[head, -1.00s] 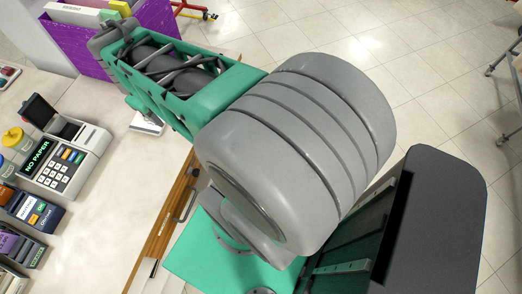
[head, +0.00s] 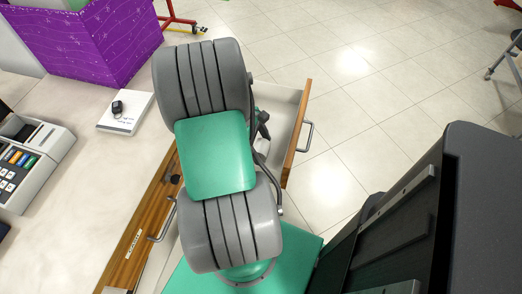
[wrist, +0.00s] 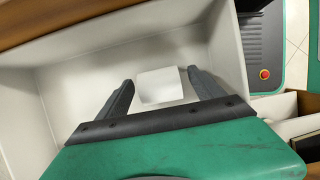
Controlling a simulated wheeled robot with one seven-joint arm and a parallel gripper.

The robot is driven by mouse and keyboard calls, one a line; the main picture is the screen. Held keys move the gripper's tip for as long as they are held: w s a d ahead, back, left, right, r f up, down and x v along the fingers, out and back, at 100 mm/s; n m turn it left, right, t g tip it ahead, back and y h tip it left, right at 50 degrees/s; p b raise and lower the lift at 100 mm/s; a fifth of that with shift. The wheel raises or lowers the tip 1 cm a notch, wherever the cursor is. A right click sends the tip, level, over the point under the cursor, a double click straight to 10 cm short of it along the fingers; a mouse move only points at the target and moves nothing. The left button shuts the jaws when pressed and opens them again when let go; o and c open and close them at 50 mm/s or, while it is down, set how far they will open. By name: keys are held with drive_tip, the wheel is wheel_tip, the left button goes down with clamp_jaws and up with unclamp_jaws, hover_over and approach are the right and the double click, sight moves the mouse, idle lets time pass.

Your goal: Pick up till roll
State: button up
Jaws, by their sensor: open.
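The till roll (wrist: 162,85) is a short white cylinder lying on its side on the floor of an open white drawer (wrist: 75,75) in the wrist view. My gripper (wrist: 160,76) is open, with its two dark fingers reaching into the drawer on either side of the roll. A gap shows between the roll and each finger, so it is not gripped.
The pale counter (head: 90,170) is on the left, with a card terminal or till (head: 35,160) and a white booklet (head: 126,112) bearing a dark key-like object. A purple box (head: 105,40) stands behind. Another handled wooden drawer (head: 140,240) is nearer. Tiled floor lies right.

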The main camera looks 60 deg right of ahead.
sight(261, 145)
drive_tip(key=c, duration=1.5)
drive_tip(key=shift+r, duration=0.15)
wheel_tip(261, 145, up, 18)
drive_tip(key=p, duration=0.5)
